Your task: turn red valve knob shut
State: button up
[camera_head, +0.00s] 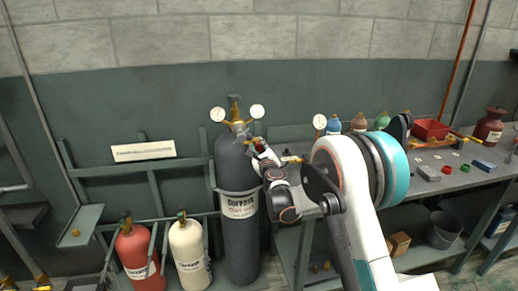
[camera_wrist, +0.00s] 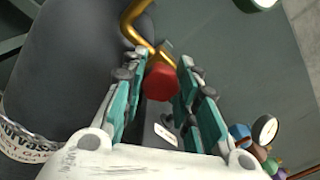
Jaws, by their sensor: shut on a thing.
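The red valve knob (camera_wrist: 161,83) sits between the two teal-padded fingers of my gripper (camera_wrist: 163,62) in the wrist view. My gripper is shut on the knob. A bent brass pipe (camera_wrist: 132,22) runs up from just beyond it. In the head view my gripper (camera_head: 262,152) reaches the regulator fittings beside the neck of the tall dark grey cylinder (camera_head: 232,170). The knob is mostly hidden there by my gripper.
Two white-faced gauges (camera_head: 217,114) (camera_head: 257,111) flank the cylinder top. A red cylinder (camera_head: 139,255) and a cream cylinder (camera_head: 189,253) stand lower left. A workbench (camera_head: 465,183) with small parts and a red bin (camera_head: 431,130) is at right.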

jog(key=o, duration=1.1)
jog(key=shift+s, duration=0.1)
jog(key=v, duration=1.2)
jog(key=shift+r, duration=0.1)
